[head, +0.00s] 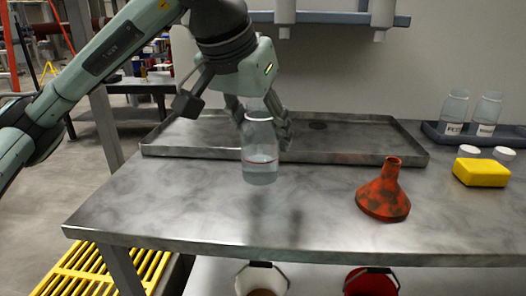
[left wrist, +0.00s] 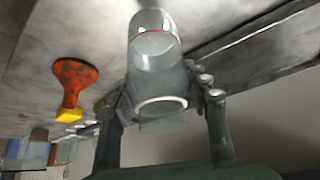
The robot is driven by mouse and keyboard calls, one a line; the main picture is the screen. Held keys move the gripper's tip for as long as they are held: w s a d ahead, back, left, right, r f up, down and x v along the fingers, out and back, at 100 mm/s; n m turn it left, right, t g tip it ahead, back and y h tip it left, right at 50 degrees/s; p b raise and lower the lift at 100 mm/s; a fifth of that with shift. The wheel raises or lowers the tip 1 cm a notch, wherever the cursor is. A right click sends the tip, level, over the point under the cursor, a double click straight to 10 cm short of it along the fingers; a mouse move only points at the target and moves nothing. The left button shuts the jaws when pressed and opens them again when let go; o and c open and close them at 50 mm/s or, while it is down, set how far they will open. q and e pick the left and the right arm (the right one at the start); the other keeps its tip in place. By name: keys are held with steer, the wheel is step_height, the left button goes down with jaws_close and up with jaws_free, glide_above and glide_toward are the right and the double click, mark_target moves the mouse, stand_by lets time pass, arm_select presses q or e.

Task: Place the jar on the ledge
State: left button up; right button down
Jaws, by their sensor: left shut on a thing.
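The clear glass jar (head: 260,150) holds some pale liquid below a red line. It is upright in the head view, above the grey metal table (head: 200,205). My left gripper (head: 264,118) is shut on the jar near its top, a finger on each side. In the left wrist view the jar (left wrist: 152,45) sits between the fingers of the left gripper (left wrist: 160,100). A blue-grey ledge (head: 330,18) runs along the wall at the top of the head view, above and behind the jar. My right gripper is not in view.
A shallow metal tray (head: 350,157) lies behind the jar. A red funnel (head: 384,192), a yellow block (head: 481,172) and white lids (head: 469,150) are to the right. Two labelled jars (head: 487,112) stand in a dark blue tray (head: 432,130). The table's front left is clear.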

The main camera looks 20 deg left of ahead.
mark_target(263, 153)
arm_select(q)
steer(key=shift+f, duration=1.9)
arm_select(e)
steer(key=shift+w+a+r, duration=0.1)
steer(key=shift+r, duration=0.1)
arm_select(q)
steer(key=shift+f, duration=0.1)
steer(key=shift+f, duration=0.1)
steer(key=o, duration=1.4)
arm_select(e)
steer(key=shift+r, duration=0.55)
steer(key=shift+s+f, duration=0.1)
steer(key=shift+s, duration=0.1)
